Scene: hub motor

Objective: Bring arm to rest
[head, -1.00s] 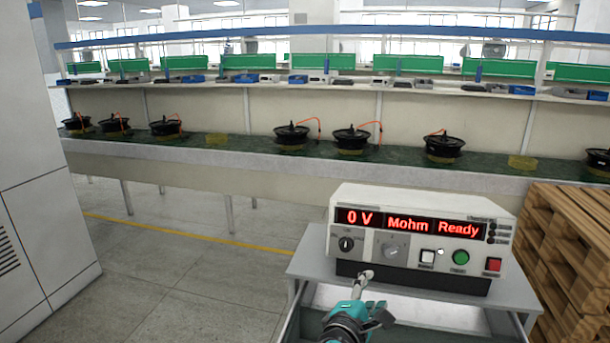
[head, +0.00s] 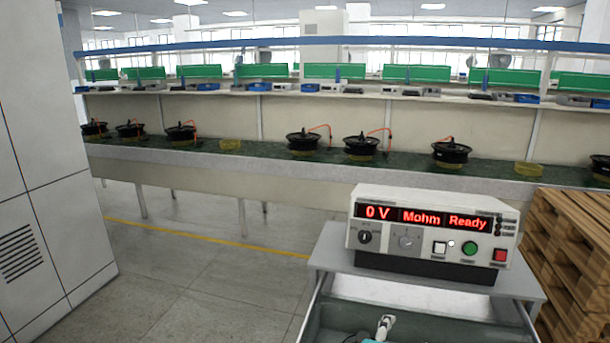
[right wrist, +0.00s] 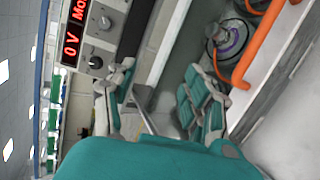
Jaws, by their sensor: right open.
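My right gripper (head: 384,326) shows only as a pale finger and a bit of teal at the bottom edge of the head view, below and in front of the tester. In the right wrist view the teal gripper (right wrist: 160,100) has its two fingers spread apart with nothing between them. The white tester (head: 432,236) stands on a grey cart and reads "0 V Mohm Ready"; it also shows in the right wrist view (right wrist: 100,28), apart from the fingers. My left gripper is in neither current view.
The grey cart (head: 328,262) has an open tray area below the tester. Wooden pallets (head: 572,255) are stacked at right, and a white cabinet (head: 50,200) stands at left. Several black hub motors (head: 362,146) sit on the long bench behind. Floor at centre left is clear.

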